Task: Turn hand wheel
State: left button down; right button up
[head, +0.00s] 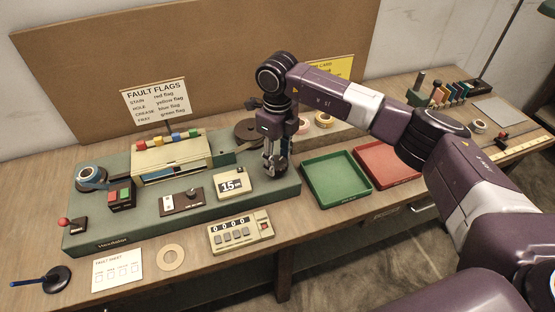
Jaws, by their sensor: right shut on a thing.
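A green tape winding machine (130,232) stands on the wooden bench. A dark brown disc (246,131) sits at its right end, partly behind my right gripper. My right gripper (272,166) points down at this right end and is shut on what seems to be the hand wheel's handle. The gripper and wrist hide most of the wheel, so its exact angle cannot be told. A blue tape roll (91,174) sits at the machine's left end, and a cream box (172,160) with coloured flags is in its middle. My left gripper is not in view.
A green tray (335,178) and a red tray (387,164) lie right of the machine. A counter (240,231), a cardboard ring (171,257) and a fault sheet (118,270) lie in front. A brown board (190,50) stands behind.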

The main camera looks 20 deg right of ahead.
aim_at(278, 162)
jog(key=m+b, duration=0.1)
jog(key=m, duration=0.3)
jog(key=shift+b, duration=0.3)
jog(key=shift+m+b, duration=0.45)
jog(key=shift+m, duration=1.25)
jog(key=shift+w, duration=0.1)
jog(key=o, duration=1.2)
jog(key=shift+c, duration=0.2)
jog(key=shift+r, duration=0.15)
notch_tip(278, 162, up, 12)
